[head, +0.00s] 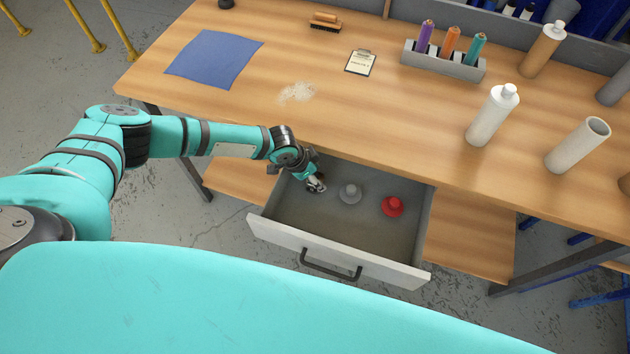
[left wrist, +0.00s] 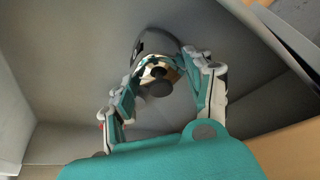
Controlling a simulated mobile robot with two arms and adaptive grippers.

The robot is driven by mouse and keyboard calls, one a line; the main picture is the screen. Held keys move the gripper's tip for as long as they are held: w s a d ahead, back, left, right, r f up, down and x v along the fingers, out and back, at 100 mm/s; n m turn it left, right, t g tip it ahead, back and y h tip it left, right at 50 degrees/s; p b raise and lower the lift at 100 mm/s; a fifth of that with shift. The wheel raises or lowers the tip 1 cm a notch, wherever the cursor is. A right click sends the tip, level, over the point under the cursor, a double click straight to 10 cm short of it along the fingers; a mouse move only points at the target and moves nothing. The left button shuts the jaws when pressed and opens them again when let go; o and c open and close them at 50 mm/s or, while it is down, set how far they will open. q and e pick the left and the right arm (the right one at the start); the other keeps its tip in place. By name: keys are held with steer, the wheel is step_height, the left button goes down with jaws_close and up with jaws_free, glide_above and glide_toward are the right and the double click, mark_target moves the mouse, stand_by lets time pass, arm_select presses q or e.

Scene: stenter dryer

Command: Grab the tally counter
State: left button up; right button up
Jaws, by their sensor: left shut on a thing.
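The tally counter (left wrist: 158,72) is a small, shiny metal and dark thing with a round black knob, seen in the left wrist view between my fingers. My left gripper (head: 314,181) reaches down into the left part of the open drawer (head: 335,248) and is shut on the tally counter. In the head view the gripper hides most of the counter. I cannot tell whether the counter touches the drawer floor. My right gripper is in neither view.
A grey knob-like piece (head: 350,193) and a red one (head: 392,206) lie in the drawer, right of my gripper. The wooden tabletop (head: 370,110) overhangs the drawer's back.

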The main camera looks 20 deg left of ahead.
arm_select(q)
steer(key=shift+c, duration=1.4)
steer(key=shift+r, duration=0.15)
